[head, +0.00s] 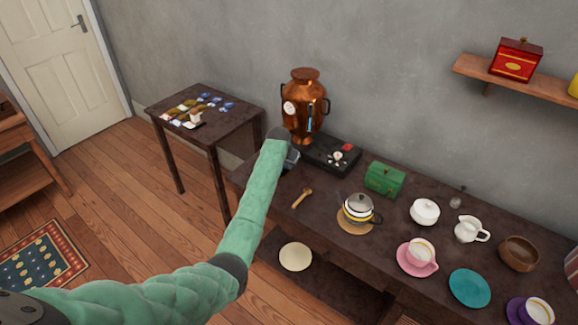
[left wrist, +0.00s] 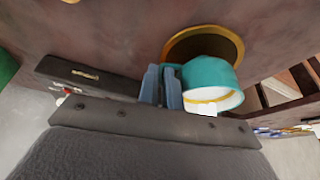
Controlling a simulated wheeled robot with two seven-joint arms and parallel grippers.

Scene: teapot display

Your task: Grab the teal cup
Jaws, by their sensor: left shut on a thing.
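The teal cup (left wrist: 207,74) shows in the left wrist view, with a pale inside and a yellow rim. My left gripper (left wrist: 162,84) has its two blue-grey fingers closed on the cup's handle side; the handle is mostly hidden between them. In the head view my left gripper (head: 290,157) is at the left end of the long dark table, in front of the copper urn (head: 304,108). The cup is hidden there behind my arm. A teal saucer (head: 469,288) lies empty at the right. My right gripper is not in view.
A dark round disc with a gold rim (left wrist: 203,47) lies close behind the cup.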

